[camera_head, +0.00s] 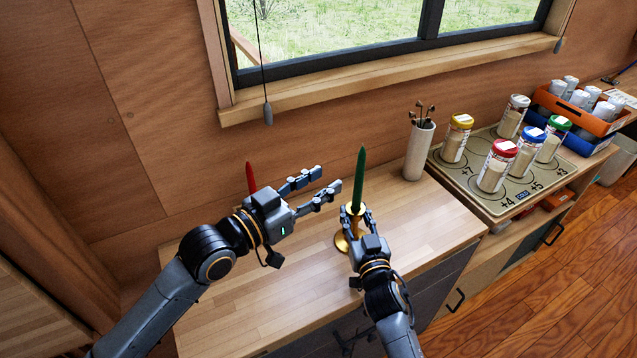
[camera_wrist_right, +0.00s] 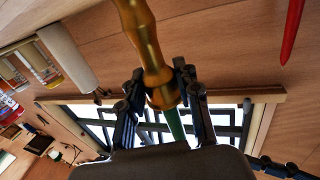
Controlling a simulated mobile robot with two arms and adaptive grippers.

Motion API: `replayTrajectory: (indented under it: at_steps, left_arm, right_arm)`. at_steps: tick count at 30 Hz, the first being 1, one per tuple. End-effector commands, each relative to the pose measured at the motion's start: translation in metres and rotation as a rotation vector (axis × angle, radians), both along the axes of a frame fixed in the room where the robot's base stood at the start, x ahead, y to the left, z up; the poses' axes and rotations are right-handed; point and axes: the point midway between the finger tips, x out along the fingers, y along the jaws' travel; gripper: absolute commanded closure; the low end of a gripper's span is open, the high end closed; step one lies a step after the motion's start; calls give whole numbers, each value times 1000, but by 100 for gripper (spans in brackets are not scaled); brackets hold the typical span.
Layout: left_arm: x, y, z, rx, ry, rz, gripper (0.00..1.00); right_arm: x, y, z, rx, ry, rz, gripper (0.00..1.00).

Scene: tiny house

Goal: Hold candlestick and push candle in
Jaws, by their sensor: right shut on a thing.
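A brass candlestick (camera_head: 342,243) stands on the wooden counter, with a green candle (camera_head: 359,178) upright at its top. How deep the candle sits cannot be told. My right gripper (camera_head: 357,213) is shut on the candlestick's upper part. In the right wrist view, its fingers flank the candlestick (camera_wrist_right: 148,45), and the green candle (camera_wrist_right: 175,124) shows beyond its cup. My left gripper (camera_head: 328,184) is open and empty, its fingers apart, just left of the green candle and not touching it. A red candle (camera_head: 250,177) shows behind my left gripper; its lower part is hidden.
A white holder with dark utensils (camera_head: 420,150) stands right of the candlestick. A board with several lidded jars (camera_head: 497,165) and an orange crate (camera_head: 571,108) lie further right. The counter (camera_head: 270,310) is clear at the front. The window wall rises close behind.

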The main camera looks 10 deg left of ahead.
Motion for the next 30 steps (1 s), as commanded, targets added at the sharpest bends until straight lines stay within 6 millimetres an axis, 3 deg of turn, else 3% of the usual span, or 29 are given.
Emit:
replayTrajectory:
  at_steps: [12,13,16,17,26,30]
  left_arm:
    - [0,0,0,0,0,0,63]
    - [0,0,0,0,0,0,63]
    - [0,0,0,0,0,0,63]
    - [0,0,0,0,0,0,63]
    - [0,0,0,0,0,0,63]
    - [0,0,0,0,0,0,63]
  right_arm:
    - [0,0,0,-1,1,0,100]
    - [0,0,0,-1,1,0,63]
    - [0,0,0,-1,1,0,43]
    - [0,0,0,-1,1,0,41]
    - [-1,0,0,0,1,0,41]
    - [-12,-5,-1,-2,0,0,41]
